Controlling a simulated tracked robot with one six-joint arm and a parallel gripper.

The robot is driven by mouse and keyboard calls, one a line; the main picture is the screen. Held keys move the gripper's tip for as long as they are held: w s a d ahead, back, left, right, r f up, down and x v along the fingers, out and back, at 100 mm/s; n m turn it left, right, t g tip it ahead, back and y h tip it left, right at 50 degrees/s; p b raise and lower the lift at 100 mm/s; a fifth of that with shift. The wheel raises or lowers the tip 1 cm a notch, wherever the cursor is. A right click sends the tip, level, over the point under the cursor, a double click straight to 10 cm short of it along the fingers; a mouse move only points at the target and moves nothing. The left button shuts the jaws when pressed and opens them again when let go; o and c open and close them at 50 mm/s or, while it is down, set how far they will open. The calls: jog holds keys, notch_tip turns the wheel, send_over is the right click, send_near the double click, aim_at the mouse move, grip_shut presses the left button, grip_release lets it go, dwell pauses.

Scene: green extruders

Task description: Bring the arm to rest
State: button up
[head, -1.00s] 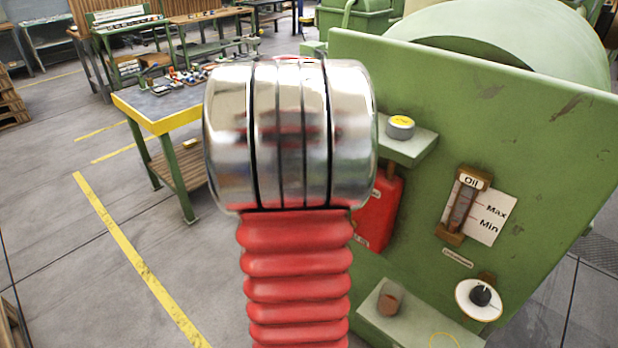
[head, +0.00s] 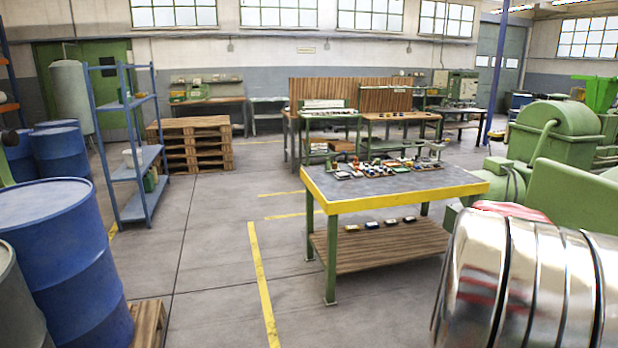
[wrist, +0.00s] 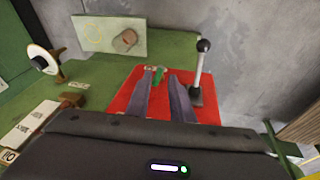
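My arm, a chrome ringed joint (head: 545,285), fills the lower right of the head view, with a bit of red behind it. My gripper (wrist: 161,76) shows in the wrist view, its two dark fingers apart with a gap between them. Behind the fingers is a red panel or box (wrist: 124,105) on the green machine (wrist: 85,62). A small green bit shows near the fingertips; I cannot tell whether it touches them. The fingers are hidden in the head view.
A lever with a black knob (wrist: 204,47) stands right of the fingers. A yellow-edged table (head: 400,193) with small parts stands mid-room. Blue barrels (head: 62,250) stand left. Floor between is clear.

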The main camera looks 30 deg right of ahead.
jog(key=w+a+r+n+t, duration=0.1)
jog(key=w+a+n+t, duration=0.1)
jog(key=w+a+n, duration=0.7)
jog(key=w+a+r+n+t, duration=0.25)
jog(key=a+n, duration=0.25)
jog(key=a, duration=0.9)
jog(key=a+r+n+t+y, duration=0.2)
jog(key=a+n, duration=0.6)
jog(key=a, duration=1.4)
notch_tip(320, 180, up, 2)
jog(key=shift+w+t, duration=0.3)
jog(key=shift+t, duration=0.75)
